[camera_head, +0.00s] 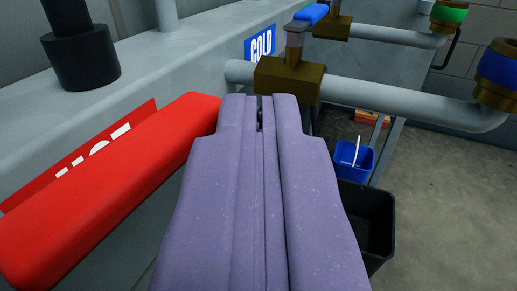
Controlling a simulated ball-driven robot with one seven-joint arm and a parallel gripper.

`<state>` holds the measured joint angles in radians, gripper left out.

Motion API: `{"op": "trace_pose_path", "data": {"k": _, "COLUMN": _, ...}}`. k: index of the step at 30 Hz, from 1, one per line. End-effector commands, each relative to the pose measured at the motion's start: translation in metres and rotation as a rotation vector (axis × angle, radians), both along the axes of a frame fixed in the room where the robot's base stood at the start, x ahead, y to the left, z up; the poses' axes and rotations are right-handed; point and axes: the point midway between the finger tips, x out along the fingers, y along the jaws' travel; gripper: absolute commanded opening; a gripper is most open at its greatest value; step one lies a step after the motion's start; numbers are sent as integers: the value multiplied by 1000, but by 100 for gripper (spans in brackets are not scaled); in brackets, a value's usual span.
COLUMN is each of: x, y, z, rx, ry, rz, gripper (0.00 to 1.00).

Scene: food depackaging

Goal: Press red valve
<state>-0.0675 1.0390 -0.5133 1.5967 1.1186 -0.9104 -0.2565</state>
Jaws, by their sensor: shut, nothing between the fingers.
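The red valve handle (110,190) is a long, rounded red bar at the left. It runs from the lower left corner up to beside my gripper. My gripper (260,100), purple-grey, is in the middle of the view with its two fingers shut together and empty. Its tip is just right of the far end of the red handle. I cannot tell whether they touch. A red sign with white letters (92,150), partly hidden by the handle, is on the grey wall behind it.
A brass valve (288,80) on a grey pipe (400,99) lies just beyond my fingertips. Behind are a blue COLD sign (261,44) and a blue handle (311,13). A black pipe fitting (82,62) stands upper left. A blue bucket (352,160) and black bin (368,215) stand lower right.

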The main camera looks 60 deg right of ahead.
Motion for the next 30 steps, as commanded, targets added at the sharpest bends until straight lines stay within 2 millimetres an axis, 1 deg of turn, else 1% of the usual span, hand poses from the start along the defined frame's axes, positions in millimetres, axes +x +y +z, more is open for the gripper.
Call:
{"op": "trace_pose_path", "data": {"k": 4, "x": -7, "y": 17, "z": 2, "rx": 2, "ry": 1, "rz": 3, "gripper": 0}}
{"op": "trace_pose_path", "data": {"k": 9, "x": -21, "y": 44, "z": 2, "rx": 1, "ry": 2, "rz": 2, "gripper": 0}}
{"op": "trace_pose_path", "data": {"k": 12, "x": -27, "y": 57, "z": 1, "rx": 0, "ry": 1, "rz": 2, "gripper": 0}}
{"op": "trace_pose_path", "data": {"k": 15, "x": -31, "y": 64, "z": 1, "rx": 1, "ry": 2, "rz": 2, "gripper": 0}}
{"op": "trace_pose_path", "data": {"k": 19, "x": -33, "y": 68, "z": 0, "rx": 0, "ry": 1, "rz": 0, "gripper": 0}}
{"op": "trace_pose_path", "data": {"k": 30, "x": -33, "y": 68, "z": 0, "rx": 1, "ry": 0, "rz": 0, "gripper": 0}}
